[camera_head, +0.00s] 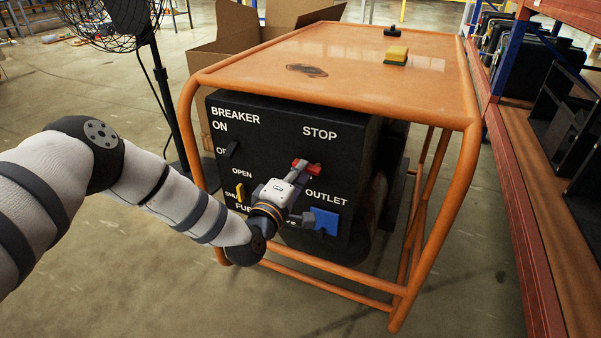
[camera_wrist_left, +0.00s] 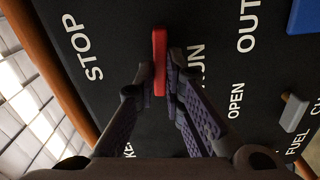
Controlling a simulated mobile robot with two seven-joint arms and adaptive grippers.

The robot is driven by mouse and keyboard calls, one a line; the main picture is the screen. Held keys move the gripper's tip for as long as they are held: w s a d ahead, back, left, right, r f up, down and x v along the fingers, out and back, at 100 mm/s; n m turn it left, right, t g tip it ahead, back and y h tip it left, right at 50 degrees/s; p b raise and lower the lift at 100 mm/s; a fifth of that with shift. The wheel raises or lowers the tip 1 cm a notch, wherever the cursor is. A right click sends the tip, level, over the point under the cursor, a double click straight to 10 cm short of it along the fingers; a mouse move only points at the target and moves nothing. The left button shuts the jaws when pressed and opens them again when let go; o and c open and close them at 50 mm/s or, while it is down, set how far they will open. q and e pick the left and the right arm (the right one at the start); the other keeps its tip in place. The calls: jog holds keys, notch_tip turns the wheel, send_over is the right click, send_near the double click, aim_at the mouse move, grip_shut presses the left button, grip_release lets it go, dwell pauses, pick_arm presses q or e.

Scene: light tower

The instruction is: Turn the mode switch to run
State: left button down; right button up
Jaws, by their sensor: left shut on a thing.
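The mode switch is a red handle (camera_head: 301,163) on the black generator panel, below the STOP label. In the left wrist view the red handle (camera_wrist_left: 160,55) lies crosswise between the STOP label (camera_wrist_left: 82,47) and the partly covered RUN label (camera_wrist_left: 195,70). My left gripper (camera_head: 301,172) is at the panel, shut on the red handle. In the left wrist view its fingers (camera_wrist_left: 157,85) stand on either side of the handle's lower part. In the head view the gripper hides RUN and part of the handle. My right gripper is not in view.
Close by on the panel (camera_head: 345,150) are a black breaker lever (camera_head: 232,149), a yellow fuel lever (camera_head: 240,192) and a blue outlet cover (camera_head: 325,221). An orange tubular frame (camera_head: 456,190) surrounds the generator. A fan (camera_head: 118,20) stands at left and a shelf (camera_head: 525,200) at right.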

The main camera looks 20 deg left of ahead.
pick_arm(q)
jog(key=shift+f+n, duration=0.3)
jog(key=shift+n, duration=0.5)
jog(key=shift+b, duration=0.3)
jog(key=c, duration=1.7)
grip_release()
jog(key=shift+s, duration=0.1)
jog(key=s, duration=1.2)
jog(key=shift+a, duration=0.2)
jog(key=shift+w, duration=0.1)
